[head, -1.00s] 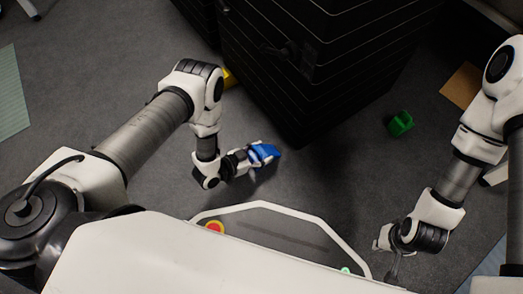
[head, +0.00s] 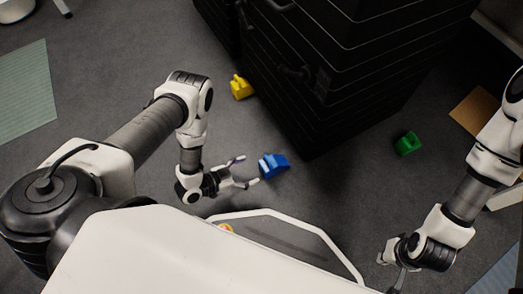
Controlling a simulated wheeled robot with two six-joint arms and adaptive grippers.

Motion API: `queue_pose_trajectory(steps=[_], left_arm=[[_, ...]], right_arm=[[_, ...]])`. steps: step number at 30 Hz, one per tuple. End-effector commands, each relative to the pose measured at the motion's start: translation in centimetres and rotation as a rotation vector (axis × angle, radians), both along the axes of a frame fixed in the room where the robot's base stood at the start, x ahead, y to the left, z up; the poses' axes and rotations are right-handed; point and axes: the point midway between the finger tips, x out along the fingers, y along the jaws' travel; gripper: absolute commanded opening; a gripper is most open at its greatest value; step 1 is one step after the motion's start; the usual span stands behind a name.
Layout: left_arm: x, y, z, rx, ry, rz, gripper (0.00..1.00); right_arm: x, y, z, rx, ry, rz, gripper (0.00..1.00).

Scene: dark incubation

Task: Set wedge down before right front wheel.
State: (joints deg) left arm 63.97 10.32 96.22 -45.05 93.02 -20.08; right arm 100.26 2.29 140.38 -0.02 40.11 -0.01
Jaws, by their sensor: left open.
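A blue wedge (head: 274,165) lies on the grey floor near the front lower corner of a tall black ridged cabinet (head: 330,80). My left gripper (head: 247,172) is open, its fingers pointing right toward the blue wedge and apart from it. A yellow wedge (head: 241,88) lies by the cabinet's left side. A green wedge (head: 407,144) lies on the floor to the cabinet's right. No wheel shows under the cabinet. My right gripper (head: 392,271) is low at the right; its fingers are too unclear to read.
A brown flat piece (head: 476,112) lies on the floor at the right. A green mat (head: 28,90) lies at the far left. The floor between the blue and green wedges is clear.

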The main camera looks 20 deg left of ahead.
Motion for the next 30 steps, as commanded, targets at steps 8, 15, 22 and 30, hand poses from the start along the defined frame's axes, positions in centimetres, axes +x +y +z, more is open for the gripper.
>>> queue_pose_trajectory(steps=[8, 15, 22, 30], left_arm=[[-1.0, 0.8, 0.4, 0.0, 0.0, -0.001, 0.83], [0.0, 0.7, 1.5, 0.084, 0.243, 0.098, 0.83], [-9.2, 4.4, 9.7, 0.313, 0.98, 0.495, 0.83], [-13.2, 5.6, 12.8, 0.362, 1.149, 0.618, 0.83]], right_arm=[[0.0, 0.0, 0.6, 0.0, 0.0, 0.0, 0.0], [0.0, 0.0, 0.7, 0.0, 0.0, 0.0, 0.0], [0.0, 0.0, 0.6, 0.0, 0.0, -0.001, 0.0], [0.0, 0.0, 0.6, 0.0, 0.0, 0.0, 0.0]])
